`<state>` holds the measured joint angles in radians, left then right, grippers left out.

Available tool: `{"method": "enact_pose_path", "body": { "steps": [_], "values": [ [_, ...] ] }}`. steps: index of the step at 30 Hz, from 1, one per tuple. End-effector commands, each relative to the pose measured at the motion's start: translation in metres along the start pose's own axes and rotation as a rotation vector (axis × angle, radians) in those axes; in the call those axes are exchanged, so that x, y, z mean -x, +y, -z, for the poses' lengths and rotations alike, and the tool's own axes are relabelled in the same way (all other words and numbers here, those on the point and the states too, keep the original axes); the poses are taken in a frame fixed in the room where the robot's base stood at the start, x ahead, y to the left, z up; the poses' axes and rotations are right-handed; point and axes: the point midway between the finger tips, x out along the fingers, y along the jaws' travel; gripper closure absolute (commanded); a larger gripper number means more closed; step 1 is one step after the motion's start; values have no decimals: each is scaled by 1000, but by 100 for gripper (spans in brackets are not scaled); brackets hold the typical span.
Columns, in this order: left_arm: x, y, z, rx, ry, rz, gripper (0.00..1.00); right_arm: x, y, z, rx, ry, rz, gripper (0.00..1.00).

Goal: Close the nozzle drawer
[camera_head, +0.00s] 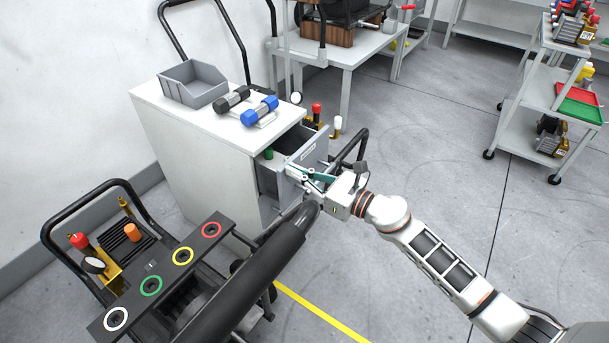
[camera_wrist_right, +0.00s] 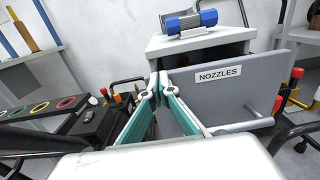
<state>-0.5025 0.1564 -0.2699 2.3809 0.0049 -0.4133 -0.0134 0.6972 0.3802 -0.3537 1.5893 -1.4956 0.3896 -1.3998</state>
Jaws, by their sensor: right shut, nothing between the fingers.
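The nozzle drawer (camera_head: 307,153) stands pulled out of the white cabinet (camera_head: 205,135). Its grey front panel carries a "NOZZLES" label (camera_wrist_right: 219,75) and a bar handle (camera_wrist_right: 245,126) in the right wrist view. A green item (camera_head: 268,154) shows inside the drawer. My right gripper (camera_head: 292,173) is shut and empty, at the outer side of the drawer front. In the right wrist view its fingertips (camera_wrist_right: 158,84) are together near the left edge of the panel. Whether they touch it I cannot tell. My left gripper is not in view.
A cart with colored rings (camera_head: 183,256) stands at the front left. The floor at right is open up to a shelf trolley (camera_head: 545,95).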

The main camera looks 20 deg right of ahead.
Motion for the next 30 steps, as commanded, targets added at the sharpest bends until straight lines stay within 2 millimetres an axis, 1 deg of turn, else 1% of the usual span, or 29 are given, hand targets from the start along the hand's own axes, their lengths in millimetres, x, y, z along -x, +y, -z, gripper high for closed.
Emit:
{"method": "enact_pose_path", "body": {
  "steps": [1,3,6,10,13,23,30],
  "values": [
    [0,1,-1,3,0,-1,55,-12,0,0,0,-1,-2,100],
    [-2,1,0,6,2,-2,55,-27,0,1,0,-1,-1,100],
    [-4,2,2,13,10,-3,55,-43,1,2,-2,1,-1,100],
    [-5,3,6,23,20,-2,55,-57,1,1,0,0,-1,100],
    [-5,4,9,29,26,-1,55,-60,0,0,0,1,0,100],
    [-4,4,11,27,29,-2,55,-60,0,0,1,0,-1,100],
    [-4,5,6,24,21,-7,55,-52,-5,1,2,2,-1,100]
  ]
}}
